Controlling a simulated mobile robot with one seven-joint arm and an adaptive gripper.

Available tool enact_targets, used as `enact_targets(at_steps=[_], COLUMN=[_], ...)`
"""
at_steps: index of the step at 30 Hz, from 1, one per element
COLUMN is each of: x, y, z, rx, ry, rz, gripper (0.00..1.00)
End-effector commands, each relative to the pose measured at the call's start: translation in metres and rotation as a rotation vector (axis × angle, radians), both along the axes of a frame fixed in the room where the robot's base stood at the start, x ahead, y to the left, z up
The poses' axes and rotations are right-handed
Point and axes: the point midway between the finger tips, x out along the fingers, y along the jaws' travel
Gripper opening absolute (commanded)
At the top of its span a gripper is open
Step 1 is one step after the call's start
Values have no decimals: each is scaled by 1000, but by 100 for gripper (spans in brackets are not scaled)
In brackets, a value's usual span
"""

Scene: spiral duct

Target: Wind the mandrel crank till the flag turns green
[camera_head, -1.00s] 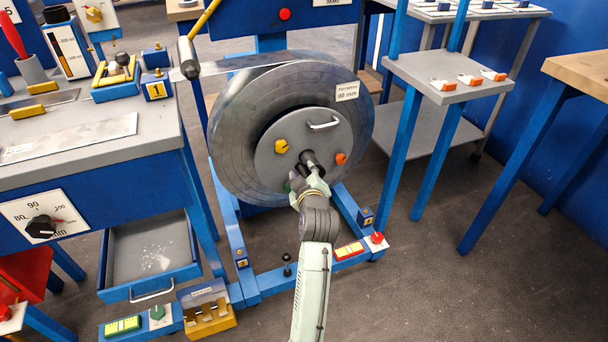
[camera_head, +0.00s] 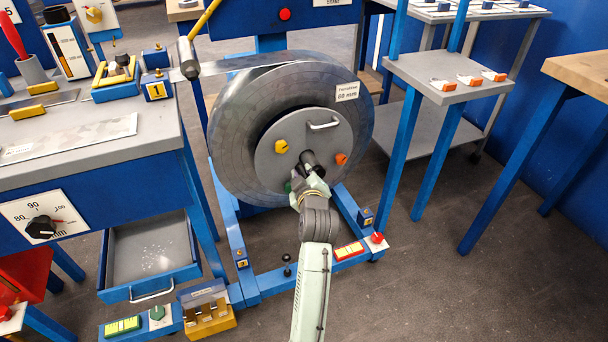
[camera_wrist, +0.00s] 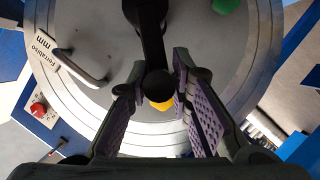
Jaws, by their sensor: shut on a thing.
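The mandrel crank (camera_head: 309,159) is a dark arm at the middle of the grey disc on the steel coil's face (camera_head: 262,160). Its dark arm fills the top middle of the wrist view (camera_wrist: 151,35). My gripper (camera_head: 312,186) is at the crank, in front of the disc's lower part. In the wrist view its two purple-padded fingers (camera_wrist: 158,88) are shut on the crank's round dark handle (camera_wrist: 158,83). A yellow knob (camera_head: 282,146), an orange knob (camera_head: 341,159) and a green knob (camera_wrist: 226,4) sit on the disc. I cannot tell which part is the flag.
A silver bar handle (camera_head: 323,126) stands out from the disc. The blue floor frame (camera_head: 240,245) surrounds the coil's foot. A grey workbench (camera_head: 90,150) and an open drawer (camera_head: 150,270) are at left. A grey shelf stand (camera_head: 450,75) is at right; floor at lower right is clear.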

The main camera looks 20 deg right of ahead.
Motion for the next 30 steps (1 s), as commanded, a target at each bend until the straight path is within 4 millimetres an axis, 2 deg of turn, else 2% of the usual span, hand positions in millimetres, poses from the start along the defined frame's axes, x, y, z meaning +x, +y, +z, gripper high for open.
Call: enact_targets(at_steps=[5, 9, 15, 25, 26, 30], x=[0, 0, 1, 1, 1, 1], y=[-7, -17, -30, -31, -31, -31], z=[12, 21, 24, 21, 21, 21], rx=[89, 252, 458, 491, 490, 489], ry=[3, 10, 17, 16, 17, 17], rz=[-3, -5, -4, -2, -2, -2], gripper=[0, 0, 0, 0, 20, 30])
